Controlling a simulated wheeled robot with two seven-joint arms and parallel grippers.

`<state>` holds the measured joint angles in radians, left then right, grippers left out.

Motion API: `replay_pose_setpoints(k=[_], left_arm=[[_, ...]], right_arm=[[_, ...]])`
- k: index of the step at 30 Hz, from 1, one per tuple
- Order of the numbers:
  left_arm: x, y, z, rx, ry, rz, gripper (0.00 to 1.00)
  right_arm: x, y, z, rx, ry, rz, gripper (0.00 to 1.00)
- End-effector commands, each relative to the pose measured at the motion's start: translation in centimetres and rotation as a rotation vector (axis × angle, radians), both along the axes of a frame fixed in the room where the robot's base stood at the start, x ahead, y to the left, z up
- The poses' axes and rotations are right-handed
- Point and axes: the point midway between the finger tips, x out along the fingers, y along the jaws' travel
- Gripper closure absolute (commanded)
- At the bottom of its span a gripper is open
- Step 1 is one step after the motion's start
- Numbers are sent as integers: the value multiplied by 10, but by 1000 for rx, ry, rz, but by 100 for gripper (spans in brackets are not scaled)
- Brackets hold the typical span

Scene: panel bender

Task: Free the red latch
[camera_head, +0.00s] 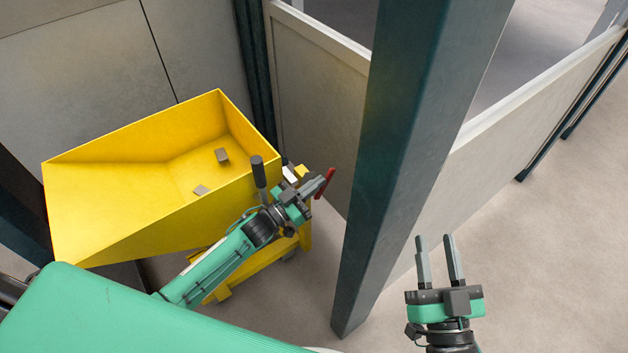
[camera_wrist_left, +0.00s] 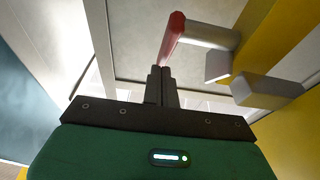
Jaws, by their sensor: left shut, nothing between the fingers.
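The red latch (camera_head: 325,183) is a short red bar at the right side of the yellow bin cart. In the left wrist view the red latch (camera_wrist_left: 172,38) joins a white cylinder (camera_wrist_left: 208,34) fixed by the yellow frame. My left gripper (camera_head: 318,183) is shut and empty, its fingertips right at the latch. In the wrist view the closed fingers (camera_wrist_left: 160,72) sit just below the latch's lower end; whether they touch it I cannot tell. My right gripper (camera_head: 438,240) is open and empty, pointing up over the floor at lower right.
The yellow bin (camera_head: 130,205) holds small grey pieces (camera_head: 222,156). A dark teal post (camera_head: 400,160) stands between my two grippers. Beige panels (camera_head: 315,110) close off the area behind. Open floor (camera_head: 560,260) lies to the right.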

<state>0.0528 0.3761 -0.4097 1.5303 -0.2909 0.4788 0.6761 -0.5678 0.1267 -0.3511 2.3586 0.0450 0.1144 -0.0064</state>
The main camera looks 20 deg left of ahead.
Motion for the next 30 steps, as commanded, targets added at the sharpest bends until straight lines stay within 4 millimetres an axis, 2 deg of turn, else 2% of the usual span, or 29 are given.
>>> replay_pose_setpoints(k=[6, 13, 21, 30], left_arm=[[2, -2, 3, -1, -1, 0, 100], [5, -4, 3, -2, -2, -1, 100], [8, -6, 1, -1, -2, 0, 100], [10, -8, 1, -1, -2, 0, 100]], right_arm=[[-8, 12, -39, -51, 214, 40, 64], [-20, 20, -70, -89, 369, 71, 64], [-31, 24, -91, -115, 474, 95, 64], [-38, 27, -102, -129, 531, 108, 64]])
